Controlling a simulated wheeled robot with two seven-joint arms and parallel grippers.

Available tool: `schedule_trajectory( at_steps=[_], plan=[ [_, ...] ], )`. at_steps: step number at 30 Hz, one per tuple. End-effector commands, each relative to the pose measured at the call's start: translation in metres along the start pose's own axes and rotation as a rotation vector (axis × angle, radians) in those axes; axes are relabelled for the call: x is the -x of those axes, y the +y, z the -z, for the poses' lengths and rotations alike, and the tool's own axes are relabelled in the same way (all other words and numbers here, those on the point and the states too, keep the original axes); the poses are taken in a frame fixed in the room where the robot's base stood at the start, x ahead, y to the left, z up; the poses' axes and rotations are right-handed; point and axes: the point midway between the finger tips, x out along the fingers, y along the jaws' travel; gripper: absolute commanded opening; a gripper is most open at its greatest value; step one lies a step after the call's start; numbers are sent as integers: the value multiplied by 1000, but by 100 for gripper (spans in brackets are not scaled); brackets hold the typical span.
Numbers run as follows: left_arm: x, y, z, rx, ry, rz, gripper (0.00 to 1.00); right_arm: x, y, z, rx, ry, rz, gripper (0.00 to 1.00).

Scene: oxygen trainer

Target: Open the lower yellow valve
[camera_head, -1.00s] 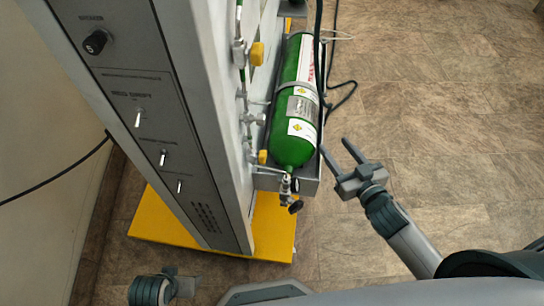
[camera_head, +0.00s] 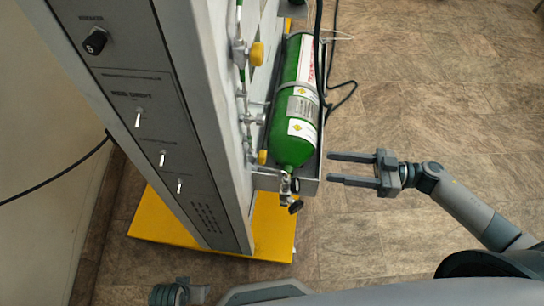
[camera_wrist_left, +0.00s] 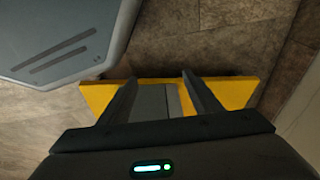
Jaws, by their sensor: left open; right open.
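The lower yellow valve (camera_head: 262,157) is a small yellow knob on the side of the grey cabinet, just left of the green cylinder's lower end. Another yellow valve (camera_head: 257,54) sits higher up on the same pipework. My right gripper (camera_head: 331,169) is open and empty, to the right of the cylinder and apart from it, with its fingers pointing left toward the lower valve. My left gripper (camera_head: 203,293) shows only partly at the bottom edge of the head view. In the left wrist view its open fingers (camera_wrist_left: 157,88) are empty above the yellow base.
The green cylinder (camera_head: 293,143) stands strapped in a grey tray between the right gripper and the lower valve. A black-knobbed cylinder valve (camera_head: 295,206) sticks out below it. The cabinet (camera_head: 160,110) rests on a yellow base (camera_head: 274,232). Open floor lies to the right.

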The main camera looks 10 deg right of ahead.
Motion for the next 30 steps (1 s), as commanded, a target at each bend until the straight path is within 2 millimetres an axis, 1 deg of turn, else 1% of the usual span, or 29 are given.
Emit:
schedule_trajectory(
  at_steps=[8,14,20,30],
  plan=[
    [0,0,0,0,0,0,58,-1,0,0,1,2,-1,49],
    [-2,0,-1,0,0,0,58,-10,0,1,1,4,0,49],
    [-7,0,-4,0,-2,-1,58,-34,0,3,3,6,-1,49],
    [-24,-2,-10,1,2,0,58,-93,0,3,3,6,-1,49]
  ],
)
